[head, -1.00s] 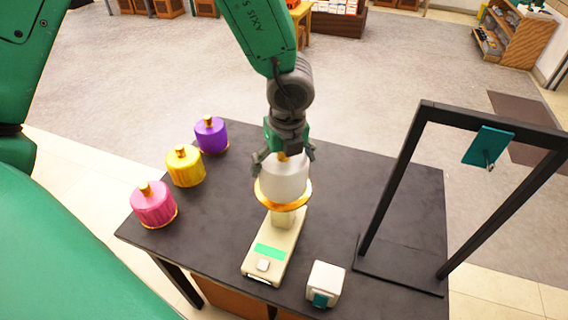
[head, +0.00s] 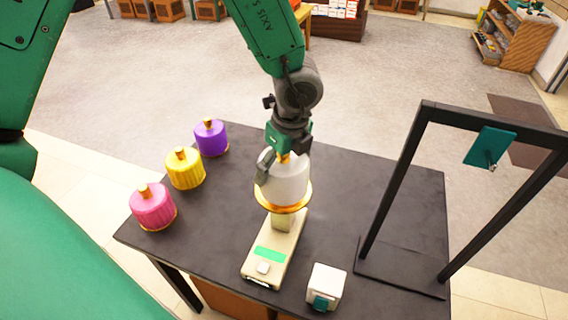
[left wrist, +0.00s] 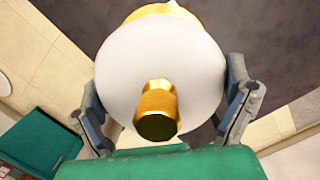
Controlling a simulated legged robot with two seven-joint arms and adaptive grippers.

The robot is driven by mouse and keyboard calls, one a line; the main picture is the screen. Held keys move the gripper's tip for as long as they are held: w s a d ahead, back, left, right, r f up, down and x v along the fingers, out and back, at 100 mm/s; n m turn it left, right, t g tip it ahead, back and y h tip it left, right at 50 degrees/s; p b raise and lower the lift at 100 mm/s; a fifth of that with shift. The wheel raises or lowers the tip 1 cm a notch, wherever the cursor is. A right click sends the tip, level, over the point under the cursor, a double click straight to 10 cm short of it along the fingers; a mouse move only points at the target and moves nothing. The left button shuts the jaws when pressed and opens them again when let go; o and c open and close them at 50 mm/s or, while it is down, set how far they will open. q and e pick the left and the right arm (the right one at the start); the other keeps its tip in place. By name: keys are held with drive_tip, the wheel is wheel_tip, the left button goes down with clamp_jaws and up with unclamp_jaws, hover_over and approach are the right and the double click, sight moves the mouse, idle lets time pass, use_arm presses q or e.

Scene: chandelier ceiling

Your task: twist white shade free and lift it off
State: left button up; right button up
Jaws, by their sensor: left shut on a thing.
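The white shade (head: 283,184) has a gold rim and a gold knob. It sits on top of a cream stand (head: 277,243) on the dark table (head: 370,185). My left gripper (head: 284,157) is over the shade from above. In the left wrist view its fingers lie on either side of the white shade (left wrist: 190,80), with the gold knob (left wrist: 156,112) between them, shut on the shade. The rim still appears to rest at the stand's top; any gap is hard to see. My right gripper is not in view.
Pink (head: 153,208), yellow (head: 185,169) and purple (head: 211,139) shades stand along the table's left side. A small white box (head: 327,285) with a teal part is at the front. A black frame (head: 398,190) with a hanging teal plate (head: 489,147) stands at the right.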

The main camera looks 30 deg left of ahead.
use_arm(q)
drive_tip(key=n, duration=0.3)
drive_tip(key=shift+f, duration=0.1)
drive_tip(key=shift+r, duration=0.2)
drive_tip(key=shift+r+p, duration=0.25)
drive_tip(key=shift+p, duration=0.05)
drive_tip(key=shift+r+p, duration=1.05)
drive_tip(key=shift+r, duration=0.25)
drive_tip(key=shift+r, duration=0.2)
drive_tip(key=shift+r+p, duration=3.15)
drive_tip(key=shift+r, duration=0.5)
